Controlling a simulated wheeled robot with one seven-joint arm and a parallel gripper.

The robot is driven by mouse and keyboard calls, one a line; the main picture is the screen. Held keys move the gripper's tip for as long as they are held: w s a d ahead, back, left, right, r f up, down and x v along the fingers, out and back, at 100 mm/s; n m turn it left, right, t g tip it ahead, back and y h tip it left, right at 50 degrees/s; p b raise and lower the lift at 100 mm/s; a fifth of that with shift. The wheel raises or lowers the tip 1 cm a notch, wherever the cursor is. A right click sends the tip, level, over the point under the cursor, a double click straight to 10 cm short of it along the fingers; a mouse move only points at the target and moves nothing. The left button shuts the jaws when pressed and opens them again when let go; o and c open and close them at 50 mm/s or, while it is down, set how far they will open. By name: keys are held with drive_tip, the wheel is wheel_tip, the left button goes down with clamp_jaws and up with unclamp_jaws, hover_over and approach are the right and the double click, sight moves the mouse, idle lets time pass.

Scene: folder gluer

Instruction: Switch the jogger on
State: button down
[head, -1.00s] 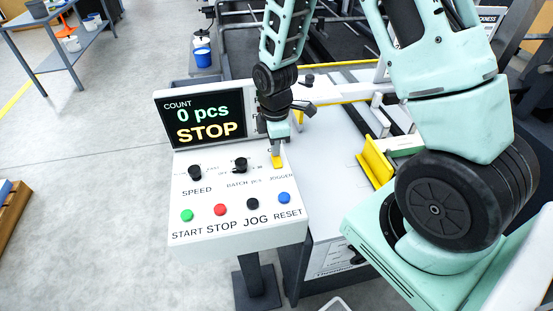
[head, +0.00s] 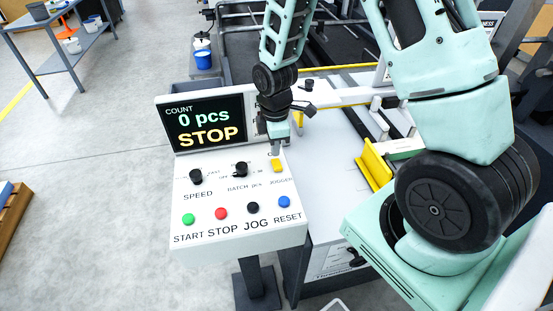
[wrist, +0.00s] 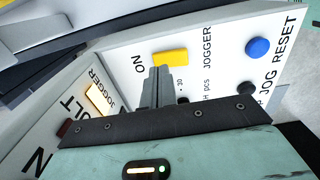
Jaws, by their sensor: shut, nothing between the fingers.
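The jogger switch is a yellow rocker (head: 277,165) at the upper right of the white control panel (head: 240,235), with JOGGER printed below it. In the wrist view the yellow switch (wrist: 170,57) sits between the words ON and JOGGER. My gripper (head: 276,150) is shut and empty, its fingertips pointing down just behind the switch on the display side. In the wrist view the fingertips (wrist: 158,72) end close to the switch's edge; I cannot tell whether they touch. A lamp labelled JOGGER (wrist: 99,97) on the upright display housing looks bright, as if lit.
The display (head: 205,124) reads 0 pcs and STOP. Black SPEED (head: 196,176) and BATCH (head: 241,169) knobs are left of the switch. Green, red, black and blue buttons line the front edge. The machine with a yellow guide (head: 375,165) stands to the right.

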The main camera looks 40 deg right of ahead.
sight(275, 160)
wheel_tip(275, 160, up, 5)
drive_tip(key=p, duration=0.3)
drive_tip(key=shift+f, duration=0.1)
idle(0.6)
drive_tip(key=s+a+r+m+b, duration=0.1)
drive_tip(key=s+a+r+b, duration=0.1)
drive_tip(key=s+a+b, duration=0.3)
drive_tip(key=s+a+r+m+b, duration=0.1)
drive_tip(key=s+a+r, duration=0.1)
drive_tip(key=a, duration=0.5)
drive_tip(key=s+a+r+m+b, duration=0.2)
drive_tip(key=s+a, duration=0.4)
drive_tip(key=s, duration=0.9)
drive_tip(key=m+b, duration=0.1)
drive_tip(key=b, duration=0.1)
drive_tip(key=shift+a+m+y+b, duration=0.2)
drive_tip(key=shift+m+y+b, duration=0.1)
drive_tip(key=shift+m, duration=0.1)
